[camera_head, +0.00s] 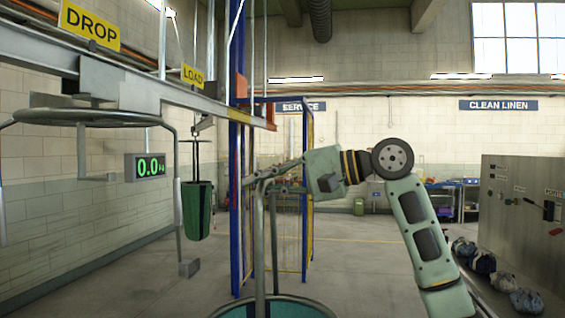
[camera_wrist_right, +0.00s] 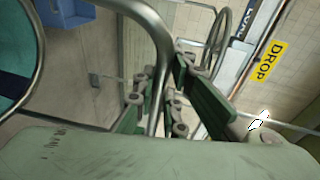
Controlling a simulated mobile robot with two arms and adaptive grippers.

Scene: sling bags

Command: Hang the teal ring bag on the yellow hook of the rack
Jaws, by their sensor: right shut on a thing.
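The teal ring bag (camera_head: 272,309) shows at the bottom centre of the head view as a round teal rim with a grey metal tube handle (camera_head: 273,235) rising from it. Its lower part is out of frame. My right gripper (camera_head: 262,178) is shut on the top of this handle. In the right wrist view my right gripper (camera_wrist_right: 160,95) has the tube (camera_wrist_right: 158,62) between its green fingers, and teal cloth (camera_wrist_right: 14,75) shows at the left. A short yellow section (camera_head: 239,116) is on the overhead rail; I cannot tell a separate yellow hook. My left gripper is out of view.
A dark green bag (camera_head: 197,210) hangs beneath the rail (camera_head: 180,95) near the LOAD sign (camera_head: 193,75). A blue post (camera_head: 236,200) rises behind my gripper. Several bundles (camera_head: 483,262) lie at right.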

